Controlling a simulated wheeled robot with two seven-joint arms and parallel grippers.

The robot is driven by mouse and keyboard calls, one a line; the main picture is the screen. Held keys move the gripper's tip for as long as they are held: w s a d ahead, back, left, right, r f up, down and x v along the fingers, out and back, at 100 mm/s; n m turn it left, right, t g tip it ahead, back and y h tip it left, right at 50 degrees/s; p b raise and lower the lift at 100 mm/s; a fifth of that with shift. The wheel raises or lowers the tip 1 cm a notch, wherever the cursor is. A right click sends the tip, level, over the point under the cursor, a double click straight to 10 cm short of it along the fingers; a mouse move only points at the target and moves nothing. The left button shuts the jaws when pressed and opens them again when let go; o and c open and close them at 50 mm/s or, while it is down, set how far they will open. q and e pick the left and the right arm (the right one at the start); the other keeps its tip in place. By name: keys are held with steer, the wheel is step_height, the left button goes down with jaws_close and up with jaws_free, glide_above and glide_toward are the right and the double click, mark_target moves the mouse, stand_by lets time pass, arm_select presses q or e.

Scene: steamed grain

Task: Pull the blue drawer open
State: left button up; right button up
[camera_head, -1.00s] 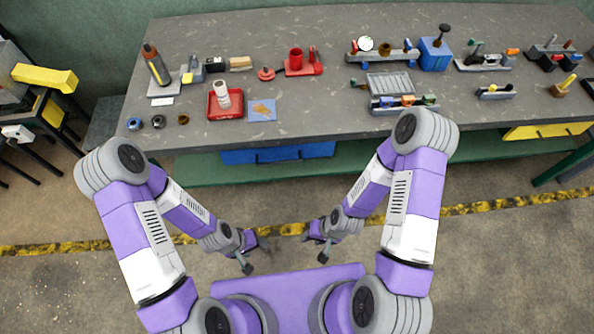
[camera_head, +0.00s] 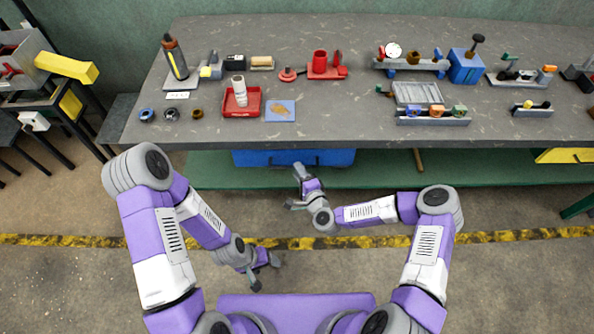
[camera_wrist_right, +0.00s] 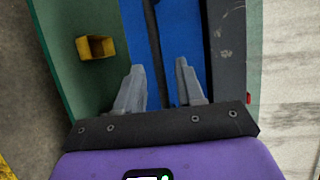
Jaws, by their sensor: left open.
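The blue drawer (camera_head: 335,157) is under the front edge of the workbench, left of the middle in the head view. In the right wrist view, its blue surface (camera_wrist_right: 138,25) runs up the picture, with a long dark strip (camera_wrist_right: 154,40) along it that looks like its handle. My right gripper (camera_head: 294,187) is in front of the drawer. Its two fingers are apart and empty in the wrist view (camera_wrist_right: 160,64), on either side of the strip's line. Contact cannot be told. My left gripper (camera_head: 268,274) is open and empty, low over the floor.
The grey workbench top (camera_head: 340,120) overhangs the drawer. A green shelf (camera_head: 210,170) lies below it. A yellow bin (camera_wrist_right: 96,47) stands on the green surface in the wrist view. A red tray (camera_head: 257,104) sits near the bench front. The floor before the bench is clear.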

steer(key=shift+x, duration=1)
steer(key=shift+c, duration=0.2)
jaws_close()
